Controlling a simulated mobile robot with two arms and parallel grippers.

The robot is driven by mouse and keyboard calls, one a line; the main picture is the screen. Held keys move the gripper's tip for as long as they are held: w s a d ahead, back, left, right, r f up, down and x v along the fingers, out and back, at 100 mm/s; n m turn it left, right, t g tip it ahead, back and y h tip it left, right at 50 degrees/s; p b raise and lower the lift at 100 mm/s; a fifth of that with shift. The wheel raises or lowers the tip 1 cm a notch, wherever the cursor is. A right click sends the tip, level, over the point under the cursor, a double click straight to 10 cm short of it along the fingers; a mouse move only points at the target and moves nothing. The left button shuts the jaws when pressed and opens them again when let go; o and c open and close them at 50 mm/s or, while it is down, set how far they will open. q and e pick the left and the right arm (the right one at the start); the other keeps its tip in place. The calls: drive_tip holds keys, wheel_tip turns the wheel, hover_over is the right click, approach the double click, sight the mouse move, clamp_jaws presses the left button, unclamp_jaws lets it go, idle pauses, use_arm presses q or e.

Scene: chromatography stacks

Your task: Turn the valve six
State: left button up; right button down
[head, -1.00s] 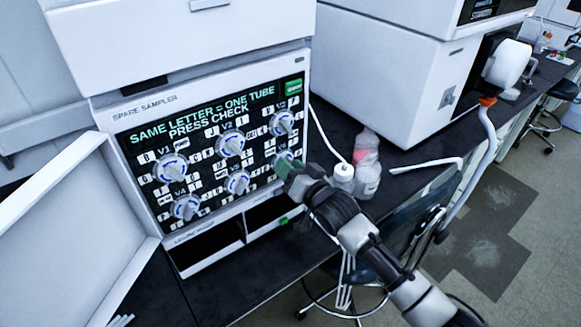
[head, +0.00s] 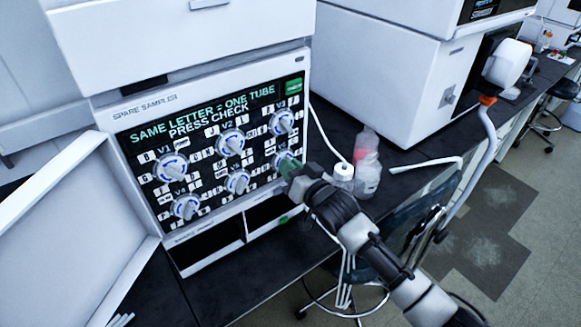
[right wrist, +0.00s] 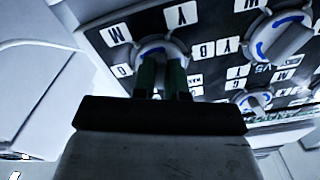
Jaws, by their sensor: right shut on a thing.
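Valve six is the lower right knob (head: 284,162) on the sampler's black panel, mostly hidden by my right gripper in the head view. My right gripper (head: 291,169) is at this knob, with its green fingers shut on it. The right wrist view shows the two green fingers (right wrist: 162,76) on either side of the grip of the white, blue-marked knob (right wrist: 158,47). White letter tiles, among them a Y and a G, surround the knob there. The exact pointing of the knob is hard to read behind the fingers. My left gripper is not in view.
The other valve knobs, such as V3 (head: 282,122) and V5 (head: 237,181), sit close by on the panel. A green button (head: 293,87) is at the panel's upper right. Bottles (head: 367,175) stand on the bench right of the sampler. An open white door (head: 75,240) is at left.

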drive_tip(key=n, duration=1)
drive_tip(key=shift+d+n, duration=0.1)
drive_tip(key=shift+n, duration=0.2)
idle(0.4)
drive_tip(key=c, duration=1.2)
unclamp_jaws()
drive_tip(key=shift+o, duration=0.2)
drive_tip(key=b+v, duration=0.1)
drive_tip(key=v, duration=0.9)
drive_tip(key=shift+s+d, duration=0.2)
drive_tip(key=shift+s, duration=0.1)
